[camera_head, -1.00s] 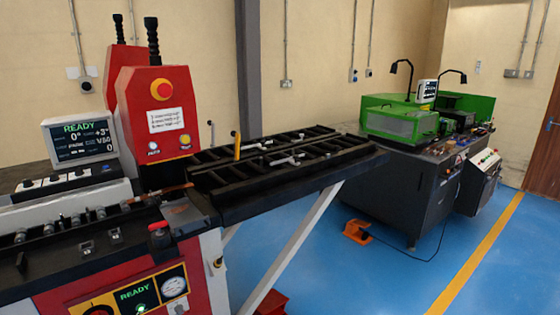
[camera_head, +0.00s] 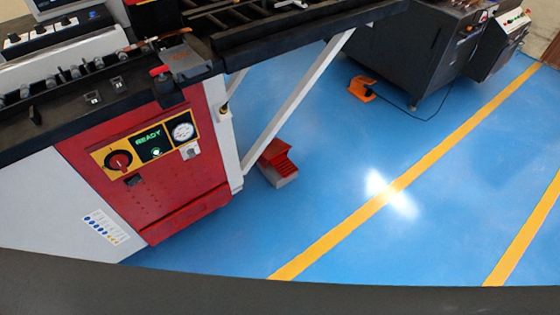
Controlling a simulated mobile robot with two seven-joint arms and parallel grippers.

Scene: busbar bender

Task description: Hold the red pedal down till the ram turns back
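The red pedal (camera_head: 278,154) stands on the blue floor beside the foot of the bender's white leg. It sits on a grey base, and nothing of mine touches it. The busbar bender (camera_head: 150,150) fills the left side, with a red front panel. Its green display (camera_head: 149,138) reads READY. The ram cannot be made out for sure in this view. Neither of my grippers shows.
A white slanted brace (camera_head: 297,95) runs from the table down to near the pedal. An orange pedal (camera_head: 362,88) with a cable lies by the dark machine (camera_head: 400,50) at the back. The blue floor (camera_head: 330,190) right of the red pedal is clear, with yellow lines.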

